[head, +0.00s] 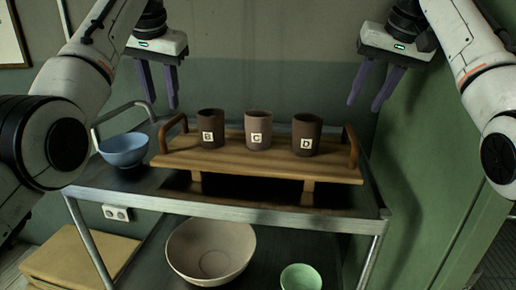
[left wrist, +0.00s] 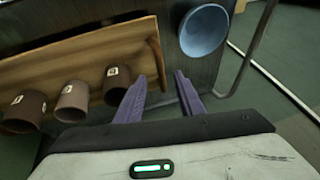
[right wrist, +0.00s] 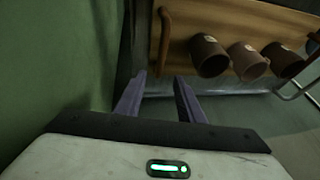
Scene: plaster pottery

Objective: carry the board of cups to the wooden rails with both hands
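A wooden board (head: 240,163) stands on the cart's upper shelf, bearing three cups: dark brown B (head: 211,128), paler C (head: 258,129) and dark brown D (head: 306,134). The cups are upright. The board has a brown handle at its left end (head: 170,132) and its right end (head: 350,146). Two short wooden pieces (head: 308,190) show beneath it; I cannot tell whether they are feet or rails. My left gripper (head: 160,107) is open and empty above the left handle. My right gripper (head: 365,106) is open and empty above the right handle. Both are apart from the handles.
A blue bowl (head: 123,151) stands left of the board on the cart (head: 240,212). A large cream bowl (head: 209,252) and a green bowl (head: 301,278) are on the lower shelf. The cart has a metal rail (head: 118,112) at left. A green wall (head: 425,150) is close at right.

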